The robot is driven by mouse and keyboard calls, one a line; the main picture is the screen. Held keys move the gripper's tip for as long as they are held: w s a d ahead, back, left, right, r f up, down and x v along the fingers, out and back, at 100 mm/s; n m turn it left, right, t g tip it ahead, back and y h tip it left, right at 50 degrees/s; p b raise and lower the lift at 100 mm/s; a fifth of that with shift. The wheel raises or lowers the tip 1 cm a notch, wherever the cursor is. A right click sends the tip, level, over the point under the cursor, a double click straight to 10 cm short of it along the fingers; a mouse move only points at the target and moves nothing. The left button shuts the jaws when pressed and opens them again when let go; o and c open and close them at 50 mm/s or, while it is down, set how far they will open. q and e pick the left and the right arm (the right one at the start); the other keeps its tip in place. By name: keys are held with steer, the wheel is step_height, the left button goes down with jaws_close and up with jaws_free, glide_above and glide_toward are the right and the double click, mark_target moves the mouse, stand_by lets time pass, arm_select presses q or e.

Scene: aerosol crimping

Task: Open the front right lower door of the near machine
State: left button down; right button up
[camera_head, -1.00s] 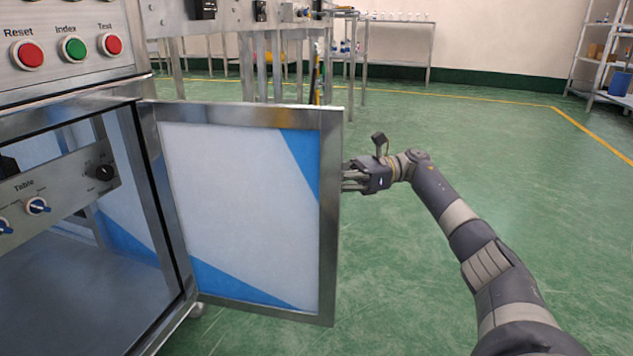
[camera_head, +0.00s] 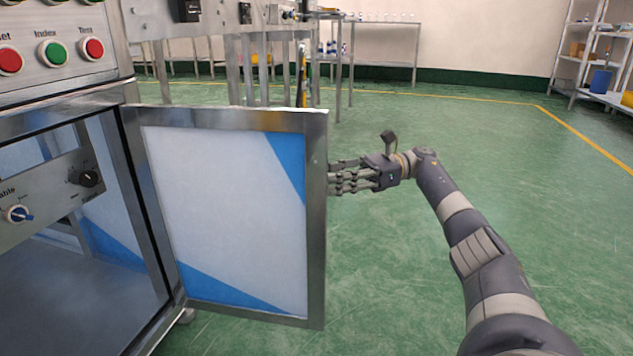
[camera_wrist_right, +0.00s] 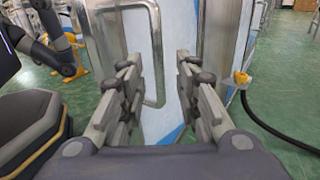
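The front right lower door (camera_head: 225,220) of the near machine (camera_head: 60,95) stands swung wide open in the head view. It is a white and blue panel in a metal frame. My right gripper (camera_head: 333,177) is beside the door's free edge, its fingers pointing at it; whether the tips touch is unclear. In the right wrist view, my right gripper (camera_wrist_right: 160,70) has its fingers apart with nothing held between them. A metal handle (camera_wrist_right: 156,60) on a white panel shows just beyond the fingers. My left gripper is not in view.
The machine's open compartment (camera_head: 75,290) is at the left, below the Index and Test buttons (camera_head: 72,50). Green floor (camera_head: 480,130) is clear to the right. Shelves (camera_head: 600,60) stand far right. A black hose (camera_wrist_right: 270,125) lies at the right in the wrist view.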

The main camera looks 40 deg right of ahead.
steer(key=shift+v, duration=1.2)
